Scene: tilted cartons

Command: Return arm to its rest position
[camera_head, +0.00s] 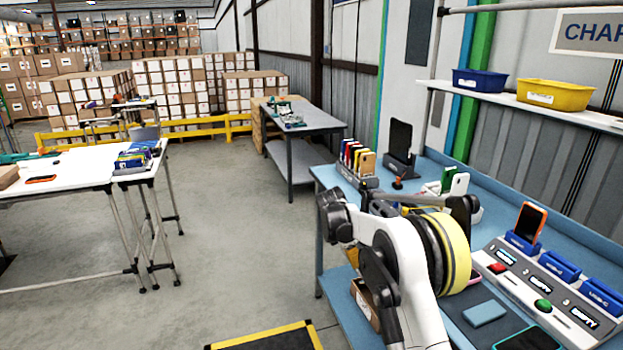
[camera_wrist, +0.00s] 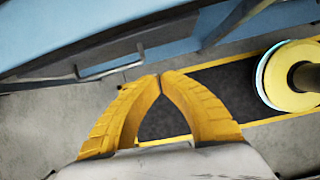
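My arm (camera_head: 405,265) is bent over the left part of the blue workbench (camera_head: 483,150) in the head view. My gripper (camera_wrist: 160,75) shows in the wrist view as two curved yellow fingers whose tips meet, with nothing between them. It points down toward the floor, beside the bench edge. In the head view I cannot make out the fingers.
A black mat with yellow edges (camera_head: 270,338) lies on the floor. The bench holds a phone rack (camera_head: 357,160), an orange phone (camera_head: 529,222) and a charging panel (camera_head: 545,290). A white table (camera_head: 60,180) stands left. The floor between is clear.

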